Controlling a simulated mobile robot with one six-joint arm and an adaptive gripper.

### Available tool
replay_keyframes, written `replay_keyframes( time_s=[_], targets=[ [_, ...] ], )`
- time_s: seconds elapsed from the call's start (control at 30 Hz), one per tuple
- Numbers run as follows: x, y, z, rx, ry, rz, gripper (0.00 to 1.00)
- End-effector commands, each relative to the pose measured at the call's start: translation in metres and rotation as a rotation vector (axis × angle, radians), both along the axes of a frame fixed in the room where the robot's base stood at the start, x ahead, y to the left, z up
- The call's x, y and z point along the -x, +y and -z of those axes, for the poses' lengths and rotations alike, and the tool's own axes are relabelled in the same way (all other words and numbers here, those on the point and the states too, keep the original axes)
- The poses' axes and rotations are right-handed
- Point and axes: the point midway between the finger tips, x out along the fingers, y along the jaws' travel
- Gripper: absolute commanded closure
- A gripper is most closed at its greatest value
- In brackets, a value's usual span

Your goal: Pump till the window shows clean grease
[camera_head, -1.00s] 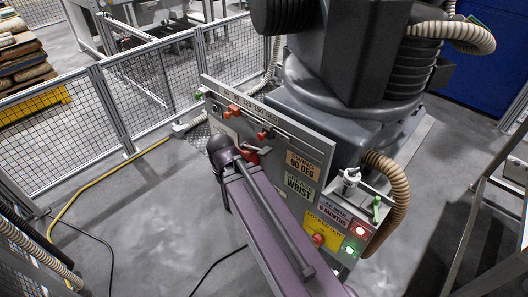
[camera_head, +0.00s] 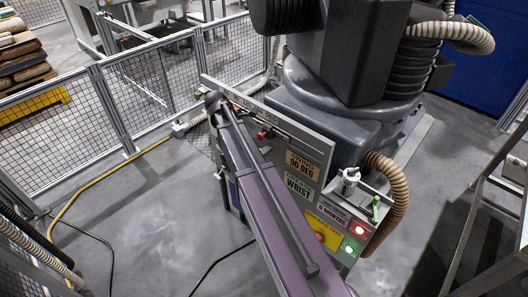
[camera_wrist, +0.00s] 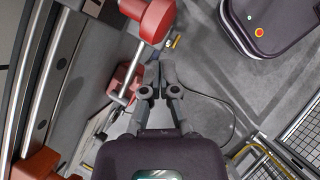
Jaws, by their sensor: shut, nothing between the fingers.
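My gripper (camera_wrist: 158,80) is shut and empty in the wrist view, pointing towards the gap between red fittings. A red round-ended fitting (camera_wrist: 158,18) is ahead of it, and a red block (camera_wrist: 125,82) on a metal rod is just left of the fingers; I see no clear contact. In the head view my arm hides the gripper and the left part of the grey panel (camera_head: 300,134). A red knob (camera_head: 262,135) shows on the panel. Labels read about 90 DEG and WRIST (camera_head: 299,187). I cannot make out the grease window or its colour.
A silver-topped fitting (camera_head: 350,180), a green lever (camera_head: 376,208), a red light (camera_head: 360,230) and a green light (camera_head: 349,248) sit at the panel's right end. The large grey robot base (camera_head: 330,110) stands behind. Mesh fence (camera_head: 150,80) runs at left; floor before it is mostly clear.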

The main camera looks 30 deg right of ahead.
Motion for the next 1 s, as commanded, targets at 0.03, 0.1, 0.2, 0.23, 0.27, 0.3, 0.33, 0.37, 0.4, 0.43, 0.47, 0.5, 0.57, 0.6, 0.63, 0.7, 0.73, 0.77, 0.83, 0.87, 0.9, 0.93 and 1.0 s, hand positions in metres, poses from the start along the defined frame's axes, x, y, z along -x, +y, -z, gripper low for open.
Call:
replay_keyframes(
  time_s=[0.03, 0.1, 0.2, 0.23, 0.27, 0.3, 0.33, 0.37, 0.4, 0.43, 0.47, 0.5, 0.57, 0.6, 0.63, 0.7, 0.73, 0.77, 0.83, 0.87, 0.9, 0.93, 1.0],
  targets=[
    [-0.007, -0.004, -0.002, 0.005, 0.023, -0.016, 1.0],
    [-0.01, -0.008, -0.004, 0.009, 0.045, -0.035, 1.0],
    [-0.011, -0.01, -0.005, 0.011, 0.061, -0.049, 1.0],
    [-0.011, -0.01, -0.005, 0.012, 0.062, -0.05, 1.0],
    [-0.01, -0.01, -0.005, 0.012, 0.062, -0.05, 1.0],
    [-0.01, -0.01, -0.005, 0.011, 0.063, -0.051, 1.0],
    [-0.01, -0.01, -0.005, 0.012, 0.062, -0.05, 1.0],
    [-0.01, -0.01, -0.005, 0.012, 0.062, -0.05, 1.0],
    [-0.01, -0.01, -0.005, 0.012, 0.062, -0.05, 1.0],
    [-0.01, -0.01, -0.005, 0.011, 0.062, -0.05, 1.0],
    [-0.01, -0.01, -0.005, 0.011, 0.062, -0.05, 1.0],
    [-0.01, -0.01, -0.005, 0.011, 0.062, -0.05, 1.0],
    [-0.01, -0.01, -0.005, 0.011, 0.062, -0.05, 1.0],
    [-0.01, -0.01, -0.004, 0.011, 0.062, -0.05, 1.0],
    [-0.009, -0.01, -0.003, 0.011, 0.061, -0.05, 1.0],
    [-0.009, -0.011, -0.001, 0.011, 0.061, -0.05, 1.0],
    [-0.008, -0.011, 0.0, 0.011, 0.061, -0.05, 1.0],
    [-0.008, -0.012, 0.001, 0.011, 0.061, -0.05, 1.0],
    [-0.006, -0.014, 0.005, 0.011, 0.061, -0.05, 1.0],
    [-0.006, -0.015, 0.006, 0.011, 0.061, -0.049, 1.0],
    [-0.005, -0.016, 0.009, 0.011, 0.061, -0.049, 1.0],
    [-0.004, -0.017, 0.011, 0.011, 0.061, -0.049, 1.0],
    [-0.002, -0.02, 0.016, 0.011, 0.061, -0.05, 1.0]
  ],
)
